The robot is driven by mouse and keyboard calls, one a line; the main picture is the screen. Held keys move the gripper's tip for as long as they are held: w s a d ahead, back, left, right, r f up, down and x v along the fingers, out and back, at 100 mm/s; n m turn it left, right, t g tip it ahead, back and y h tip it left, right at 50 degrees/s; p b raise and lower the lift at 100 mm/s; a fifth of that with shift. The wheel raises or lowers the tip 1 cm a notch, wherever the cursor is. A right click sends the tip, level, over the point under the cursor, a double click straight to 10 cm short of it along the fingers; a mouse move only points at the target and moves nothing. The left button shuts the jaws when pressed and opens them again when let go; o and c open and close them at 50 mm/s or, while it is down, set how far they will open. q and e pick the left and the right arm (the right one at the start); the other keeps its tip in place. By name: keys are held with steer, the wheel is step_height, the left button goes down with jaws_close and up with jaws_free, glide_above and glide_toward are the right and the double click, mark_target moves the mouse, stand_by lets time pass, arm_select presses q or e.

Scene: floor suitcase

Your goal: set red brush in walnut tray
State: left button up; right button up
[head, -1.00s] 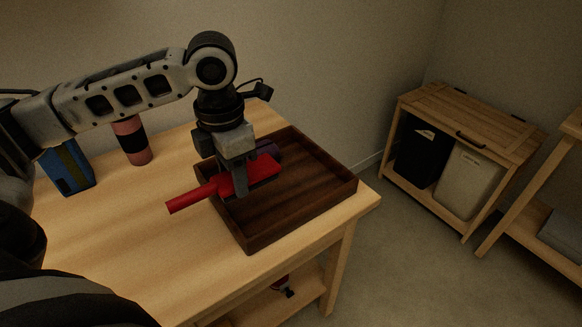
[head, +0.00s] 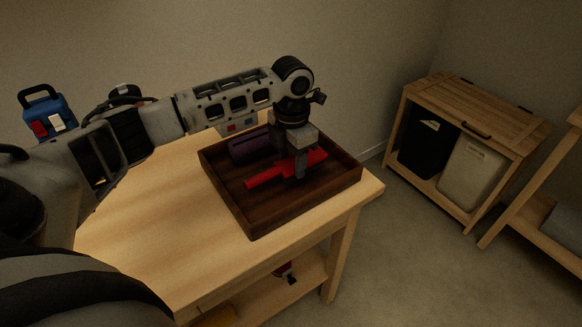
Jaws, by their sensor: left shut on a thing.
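The red brush (head: 265,177) is in my left gripper (head: 299,175), which is shut on it. The brush lies level over the right part of the walnut tray (head: 262,229), within its walls. I cannot tell whether it touches the tray floor. The walnut tray is a dark, shallow, open box at the right end of the wooden table. My right gripper is not in view.
A purple object (head: 248,147) lies in the back left of the tray. The table (head: 150,235) is bare in front and to the left of the tray. A cabinet with two bins (head: 470,168) stands apart at the right. A lower shelf (head: 255,298) holds a small red and black item.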

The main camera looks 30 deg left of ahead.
mark_target(291, 163)
arm_select(q)
step_height(291, 163, down, 3)
steer(key=shift+r, duration=0.1)
steer(key=shift+s, duration=0.1)
steer(key=o, duration=1)
steer(key=shift+c, duration=0.2)
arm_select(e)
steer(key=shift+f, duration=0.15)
arm_select(q)
step_height(291, 163, up, 12)
steer(key=shift+p, duration=0.3)
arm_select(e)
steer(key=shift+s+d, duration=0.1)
